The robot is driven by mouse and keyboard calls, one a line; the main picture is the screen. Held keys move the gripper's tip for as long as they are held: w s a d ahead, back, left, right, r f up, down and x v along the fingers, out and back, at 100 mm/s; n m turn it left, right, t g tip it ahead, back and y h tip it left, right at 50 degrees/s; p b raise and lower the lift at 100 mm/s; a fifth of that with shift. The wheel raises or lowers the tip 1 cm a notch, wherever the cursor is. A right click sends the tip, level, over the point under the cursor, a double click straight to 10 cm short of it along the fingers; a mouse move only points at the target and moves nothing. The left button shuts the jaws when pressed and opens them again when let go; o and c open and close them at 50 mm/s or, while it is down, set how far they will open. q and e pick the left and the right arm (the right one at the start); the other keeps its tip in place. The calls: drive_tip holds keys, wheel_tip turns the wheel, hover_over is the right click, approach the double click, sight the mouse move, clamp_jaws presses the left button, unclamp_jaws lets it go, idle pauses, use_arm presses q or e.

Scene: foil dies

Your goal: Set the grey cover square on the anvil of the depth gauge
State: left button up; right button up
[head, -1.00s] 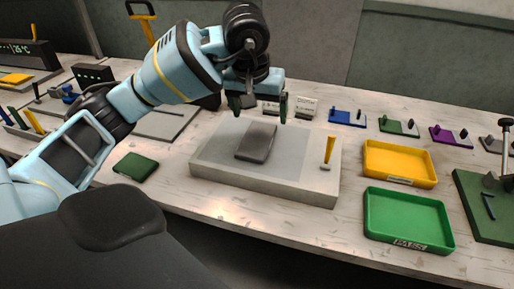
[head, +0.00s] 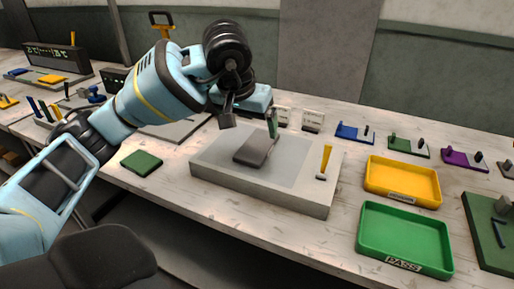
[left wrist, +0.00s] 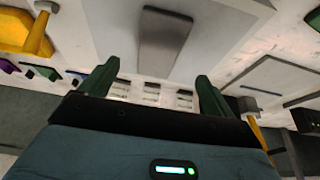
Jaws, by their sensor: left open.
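A dark grey flat rounded block (head: 255,150), which looks like the grey cover, lies on a pale raised slab (head: 260,192). It also shows in the left wrist view (left wrist: 165,38). My left gripper (head: 250,121) is open and empty, its dark green fingertips above and behind the block, apart from it. In the left wrist view the gripper (left wrist: 155,85) has its fingers spread, with the block beyond them. At the right edge a green base (head: 485,235) carries a grey fixture (head: 502,205), perhaps the depth gauge; it is cut off. My right gripper is out of view.
A yellow-handled tool (head: 325,160) stands on the slab's right part. Yellow (head: 402,199) and green (head: 404,269) trays lie to its right. Small blue, green and purple plates line the back. A dark green square (head: 141,162) lies left of the slab.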

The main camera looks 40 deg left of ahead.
sight(257, 145)
use_arm(q)
drive_tip(key=shift+x, duration=0.95)
drive_tip(key=shift+w+f, duration=0.3)
drive_tip(key=shift+f, duration=0.3)
drive_tip(key=x, duration=0.4)
drive_tip(key=shift+w+a+f, duration=0.1)
drive_tip(key=shift+w, duration=0.15)
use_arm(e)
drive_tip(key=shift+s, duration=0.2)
use_arm(q)
drive_tip(key=shift+c, duration=0.3)
drive_tip(key=shift+c, duration=1.1)
drive_tip(key=c, duration=0.9)
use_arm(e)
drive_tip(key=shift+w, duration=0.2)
